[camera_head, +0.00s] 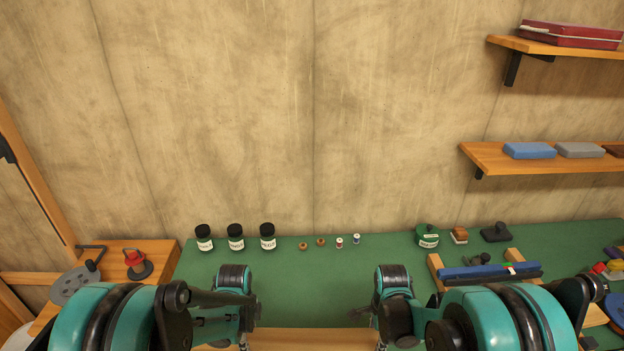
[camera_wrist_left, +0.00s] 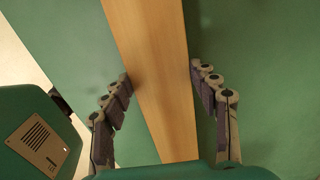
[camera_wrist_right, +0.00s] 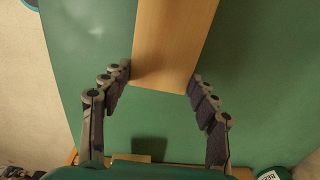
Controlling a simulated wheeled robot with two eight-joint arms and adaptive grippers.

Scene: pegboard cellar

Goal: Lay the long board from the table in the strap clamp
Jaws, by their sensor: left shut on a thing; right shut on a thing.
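The long board (camera_head: 312,340) is a plain light-wood plank at the bottom of the head view, spanning between my two grippers above the green tabletop. My left gripper (camera_head: 244,342) is shut on it; in the left wrist view the board (camera_wrist_left: 155,60) runs between the fingers. My right gripper (camera_head: 380,342) is shut on it near one end; in the right wrist view that end (camera_wrist_right: 170,60) sits between the fingers. A blue bar across wooden blocks (camera_head: 487,271), with a dark knob, stands at the right of the table; it may be the strap clamp, but I cannot tell for sure.
The green table (camera_head: 320,285) is clear in the middle. Along its back stand several dark jars (camera_head: 236,238), small spools (camera_head: 339,243), a green jar (camera_head: 427,237) and a black-handled block (camera_head: 496,232). A wooden side table (camera_head: 150,252) is at left; shelves (camera_head: 540,159) are at right.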

